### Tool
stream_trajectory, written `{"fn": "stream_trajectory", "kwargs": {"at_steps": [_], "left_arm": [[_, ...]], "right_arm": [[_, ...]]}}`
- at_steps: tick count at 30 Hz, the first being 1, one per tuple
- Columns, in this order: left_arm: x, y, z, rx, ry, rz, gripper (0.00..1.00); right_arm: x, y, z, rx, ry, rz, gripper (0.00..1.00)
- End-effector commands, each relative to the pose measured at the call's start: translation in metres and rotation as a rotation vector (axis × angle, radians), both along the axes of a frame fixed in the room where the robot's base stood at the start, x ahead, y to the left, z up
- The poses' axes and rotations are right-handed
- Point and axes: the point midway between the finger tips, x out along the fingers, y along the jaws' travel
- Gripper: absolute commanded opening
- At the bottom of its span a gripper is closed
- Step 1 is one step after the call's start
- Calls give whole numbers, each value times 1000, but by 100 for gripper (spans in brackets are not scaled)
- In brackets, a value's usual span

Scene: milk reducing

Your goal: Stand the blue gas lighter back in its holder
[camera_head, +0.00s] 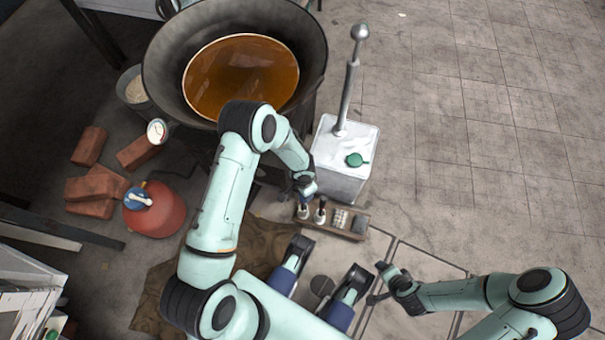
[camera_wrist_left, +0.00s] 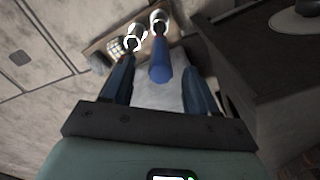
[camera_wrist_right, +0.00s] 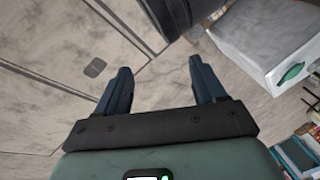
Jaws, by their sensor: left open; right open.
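The blue gas lighter (camera_wrist_left: 160,66) shows in the left wrist view between the two fingers of my left gripper (camera_wrist_left: 158,82). Its far end reaches a white-rimmed round cup (camera_wrist_left: 159,17) on the wooden holder tray (camera_wrist_left: 101,60); I cannot tell how deep it sits. A second white-rimmed cup (camera_wrist_left: 135,37) is beside it. In the head view the left gripper (camera_head: 305,190) is open just above the left end of the tray (camera_head: 359,232), and it largely hides the lighter. My right gripper (camera_head: 383,283) is open and empty, low at the right.
A white canister (camera_head: 343,178) with a green cap stands behind the tray, a metal-handled tool upright on it. A large pan (camera_head: 303,30) of brown liquid is behind my left arm. A red gas cylinder (camera_head: 155,215) and bricks (camera_head: 95,190) lie left. The tiled floor right is clear.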

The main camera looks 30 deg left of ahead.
Motion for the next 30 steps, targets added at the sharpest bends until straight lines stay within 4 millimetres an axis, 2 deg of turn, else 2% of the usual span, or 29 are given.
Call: {"fn": "stream_trajectory", "kwargs": {"at_steps": [1,6,13,19,30], "left_arm": [[1,0,15,0,-5,0,58],[1,0,56,0,-5,0,58],[1,0,98,1,-4,0,58],[0,0,112,0,-1,-1,58],[0,0,113,1,0,-1,58]], "right_arm": [[-2,3,7,5,3,5,70],[-20,12,19,29,52,24,70],[-40,22,32,54,102,44,70],[-47,25,35,64,123,53,70],[-48,26,35,65,125,53,70]]}}
